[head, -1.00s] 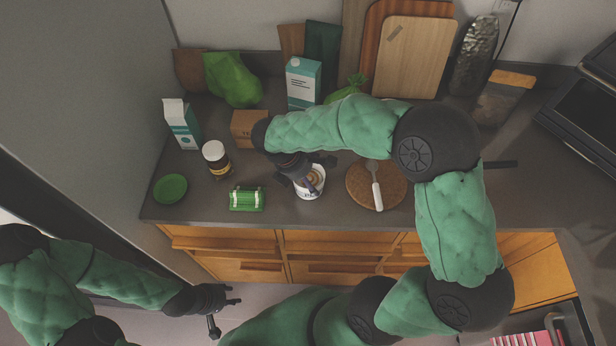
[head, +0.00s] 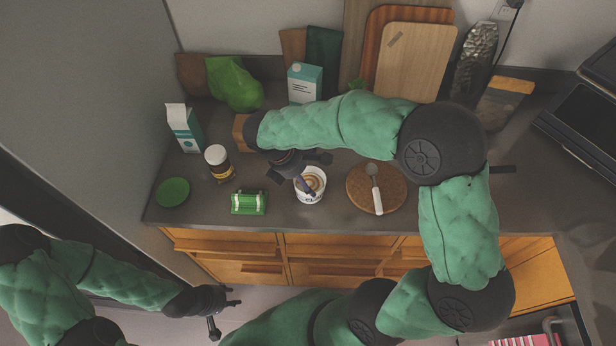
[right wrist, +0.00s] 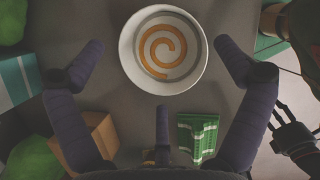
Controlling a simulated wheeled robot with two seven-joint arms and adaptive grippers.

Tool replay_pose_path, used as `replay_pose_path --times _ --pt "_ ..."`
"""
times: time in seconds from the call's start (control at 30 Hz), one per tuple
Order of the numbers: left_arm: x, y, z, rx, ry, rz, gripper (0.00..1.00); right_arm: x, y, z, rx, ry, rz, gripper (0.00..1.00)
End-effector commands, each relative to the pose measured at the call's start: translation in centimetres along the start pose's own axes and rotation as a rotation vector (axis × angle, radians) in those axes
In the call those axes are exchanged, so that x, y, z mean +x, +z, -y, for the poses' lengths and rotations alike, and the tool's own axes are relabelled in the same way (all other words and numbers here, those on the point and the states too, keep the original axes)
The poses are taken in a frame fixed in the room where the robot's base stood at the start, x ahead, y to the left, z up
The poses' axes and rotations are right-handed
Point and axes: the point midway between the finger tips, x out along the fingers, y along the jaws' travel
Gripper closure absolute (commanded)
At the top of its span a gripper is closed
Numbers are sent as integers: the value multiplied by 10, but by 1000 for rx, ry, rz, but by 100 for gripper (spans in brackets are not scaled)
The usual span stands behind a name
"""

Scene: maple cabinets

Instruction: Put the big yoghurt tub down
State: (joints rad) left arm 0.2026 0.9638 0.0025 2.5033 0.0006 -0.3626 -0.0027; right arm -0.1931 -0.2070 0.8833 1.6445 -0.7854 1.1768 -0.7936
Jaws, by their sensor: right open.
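The big yoghurt tub (head: 311,190) is white with dark lettering and an orange swirl on top. It stands upright on the dark counter, left of the round cork mat. My right gripper (head: 298,171) is open above and behind it, with one finger hiding part of its top. In the right wrist view the tub (right wrist: 163,78) lies between the spread fingers of the gripper (right wrist: 158,48), with gaps on both sides. My left gripper (head: 226,308) is open and empty, low in front of the cabinets.
The cork mat (head: 358,198) carries a spoon (head: 376,198). My right arm hides part of a cardboard box (head: 240,128). Counter between pack and tub is clear.

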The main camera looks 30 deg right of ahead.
Motion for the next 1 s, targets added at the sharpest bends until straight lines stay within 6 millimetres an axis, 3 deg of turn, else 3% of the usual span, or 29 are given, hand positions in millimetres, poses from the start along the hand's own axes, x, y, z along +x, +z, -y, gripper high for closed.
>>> replay_pose_path --times 0.03,0.2,0.4,0.87,1.0 --pt "-6 0 -2 0 0 0 60 -15 0 -1 -2 4 -2 0" --pt "-14 0 -5 0 0 0 60 -47 0 -1 -1 2 -1 0" --pt "-19 1 -7 0 0 0 60 -72 0 0 -1 2 -1 0" --pt "-20 1 -7 0 0 0 60 -79 0 0 0 -1 -1 0" --pt "-20 0 -7 0 0 -1 60 -67 -10 1 13 -17 -26 0"
